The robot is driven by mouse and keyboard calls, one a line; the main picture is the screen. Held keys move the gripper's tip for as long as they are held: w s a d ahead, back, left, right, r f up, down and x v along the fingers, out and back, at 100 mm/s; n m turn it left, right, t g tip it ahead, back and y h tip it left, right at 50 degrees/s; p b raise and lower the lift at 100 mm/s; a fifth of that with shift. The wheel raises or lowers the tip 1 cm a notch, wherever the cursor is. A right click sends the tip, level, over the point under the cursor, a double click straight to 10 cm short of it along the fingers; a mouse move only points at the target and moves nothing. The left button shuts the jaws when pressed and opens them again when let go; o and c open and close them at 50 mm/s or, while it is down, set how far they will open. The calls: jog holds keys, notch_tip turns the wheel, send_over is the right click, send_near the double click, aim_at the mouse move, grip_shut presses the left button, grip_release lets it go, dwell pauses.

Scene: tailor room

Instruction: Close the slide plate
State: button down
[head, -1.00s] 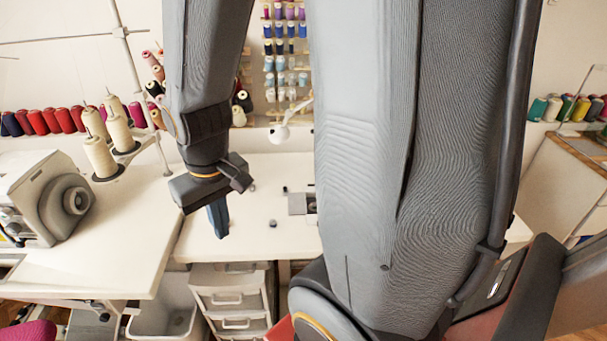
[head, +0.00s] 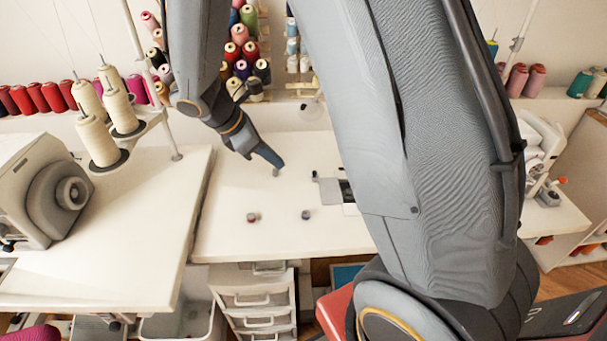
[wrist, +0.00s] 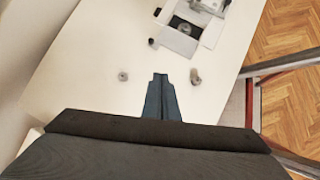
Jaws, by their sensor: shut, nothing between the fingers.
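The slide plate (head: 329,190) is a flat grey plate on the sewing machine bed, beside a dark opening (head: 347,188) in the white table. In the wrist view the plate (wrist: 174,42) lies at the top centre, with the dark opening (wrist: 186,22) uncovered beyond it. The plate looks slid out. My gripper (head: 279,163) is shut and empty over the table, left of the plate in the head view. In the wrist view my gripper (wrist: 160,76) points toward the plate, apart from it. My arm hides part of the machine.
Small bobbins stand on the white table (head: 225,215); one (wrist: 123,76) is left of my fingers and one (wrist: 195,77) right. Another machine (head: 50,190) and thread cones (head: 98,140) stand at left. Drawers (head: 255,300) stand below the table.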

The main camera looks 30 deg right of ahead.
jog(key=shift+n+h, duration=0.4)
jog(key=shift+n, duration=0.3)
jog(key=x, duration=0.3)
jog(key=w+x, duration=0.1)
jog(key=x, duration=0.3)
jog(key=w+p+x, duration=0.1)
jog(key=x, duration=0.2)
jog(key=shift+d+f, duration=0.2)
jog(key=shift+f, duration=0.1)
jog(key=shift+w+d+f+p, duration=0.15)
jog(key=shift+d+p, duration=0.2)
jog(key=shift+d, duration=0.7)
jog(key=shift+d+f, duration=0.25)
jog(key=shift+d, duration=0.35)
